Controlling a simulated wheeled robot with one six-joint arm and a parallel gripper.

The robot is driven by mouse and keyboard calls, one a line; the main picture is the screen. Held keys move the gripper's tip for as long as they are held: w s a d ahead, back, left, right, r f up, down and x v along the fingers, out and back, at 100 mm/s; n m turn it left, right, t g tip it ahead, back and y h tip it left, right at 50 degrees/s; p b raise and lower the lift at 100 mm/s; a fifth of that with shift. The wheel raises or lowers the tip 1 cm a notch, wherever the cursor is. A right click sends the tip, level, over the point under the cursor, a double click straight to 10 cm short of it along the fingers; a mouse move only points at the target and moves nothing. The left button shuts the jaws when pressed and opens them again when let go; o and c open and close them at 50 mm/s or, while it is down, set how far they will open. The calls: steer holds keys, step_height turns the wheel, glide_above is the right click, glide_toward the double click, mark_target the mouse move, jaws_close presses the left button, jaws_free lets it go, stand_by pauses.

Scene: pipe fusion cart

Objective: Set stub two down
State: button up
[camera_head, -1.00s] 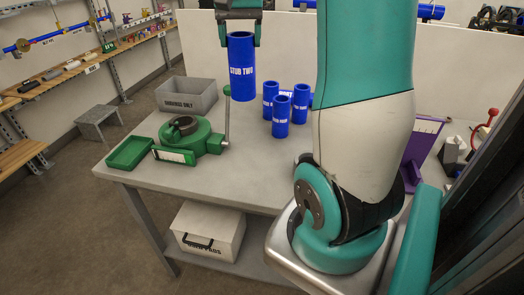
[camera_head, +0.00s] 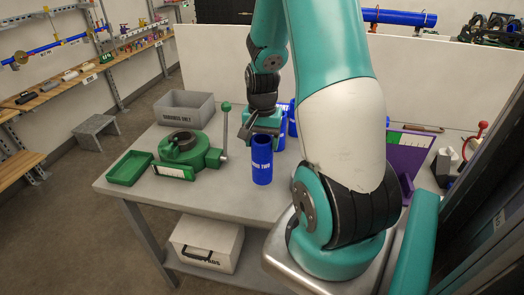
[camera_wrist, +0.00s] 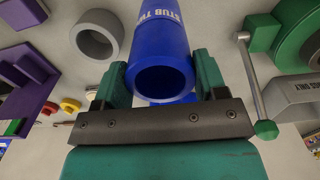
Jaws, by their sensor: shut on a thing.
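Stub two (camera_head: 261,163), a blue pipe piece with white lettering, is upright over the grey table (camera_head: 225,191), right of the green clamp device (camera_head: 187,149). Its lower end looks at or very near the tabletop; I cannot tell if it touches. My gripper (camera_head: 262,134) is shut on its upper part. In the wrist view, stub two (camera_wrist: 160,45) sits between the two green jaws of my gripper (camera_wrist: 160,78), its open end facing the camera. Other blue stubs (camera_head: 291,117) stand behind, partly hidden by my arm.
A green tray (camera_head: 130,168) lies at the table's left edge. A grey bin (camera_head: 187,107) stands at the back left. A purple stand (camera_head: 408,152) is on the right. A grey ring (camera_wrist: 97,35) shows in the wrist view. The table's front strip is clear.

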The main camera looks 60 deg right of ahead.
mark_target(262, 160)
steer(key=shift+f, duration=2.2)
steer(key=o, duration=1.3)
